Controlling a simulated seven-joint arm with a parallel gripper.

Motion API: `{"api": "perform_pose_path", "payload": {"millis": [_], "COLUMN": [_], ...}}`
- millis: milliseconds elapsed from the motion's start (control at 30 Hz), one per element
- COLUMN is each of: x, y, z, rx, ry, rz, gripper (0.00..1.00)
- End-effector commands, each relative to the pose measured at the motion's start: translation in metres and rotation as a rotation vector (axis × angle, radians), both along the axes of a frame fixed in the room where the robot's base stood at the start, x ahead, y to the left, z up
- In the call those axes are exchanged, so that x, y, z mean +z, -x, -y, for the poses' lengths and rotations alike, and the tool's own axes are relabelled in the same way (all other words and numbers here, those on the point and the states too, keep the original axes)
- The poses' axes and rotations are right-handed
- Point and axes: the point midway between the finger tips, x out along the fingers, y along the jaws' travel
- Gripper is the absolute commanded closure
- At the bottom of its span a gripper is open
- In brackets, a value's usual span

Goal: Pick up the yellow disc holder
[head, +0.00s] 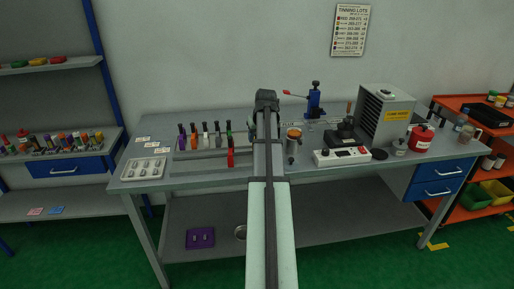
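I cannot tell for sure which thing is the yellow disc holder. A small yellow piece (38,61) lies on the upper left shelf between a green piece (19,64) and a red piece (58,59). An amber-topped round item (294,132) stands on the workbench just right of my arm. My arm reaches forward over the middle of the bench. My gripper (267,99) is at its dark far end, above the back of the bench. Its fingers cannot be made out, and I see nothing held there.
The grey workbench (185,180) carries a row of coloured-handled tools (205,134), a white tray (144,168), a blue press (315,100), a grey cabinet (383,112) and a red can (421,138). Bottles crowd the left shelf. Orange shelving (470,104) stands right.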

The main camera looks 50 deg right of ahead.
Motion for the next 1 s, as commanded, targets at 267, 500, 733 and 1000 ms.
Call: {"api": "perform_pose_path", "payload": {"millis": [267, 500, 733, 1000], "x": [-0.019, -0.019, -0.019, -0.019], "y": [-0.007, -0.007, -0.007, -0.007], "z": [0.005, 0.005, 0.004, 0.005], "rx": [0.0, 0.0, 0.0, 0.0], "ry": [0.0, 0.0, 0.0, 0.0], "rz": [0.0, 0.0, 0.0, 0.0], "gripper": [0.51, 0.59, 0.81, 1.0]}}
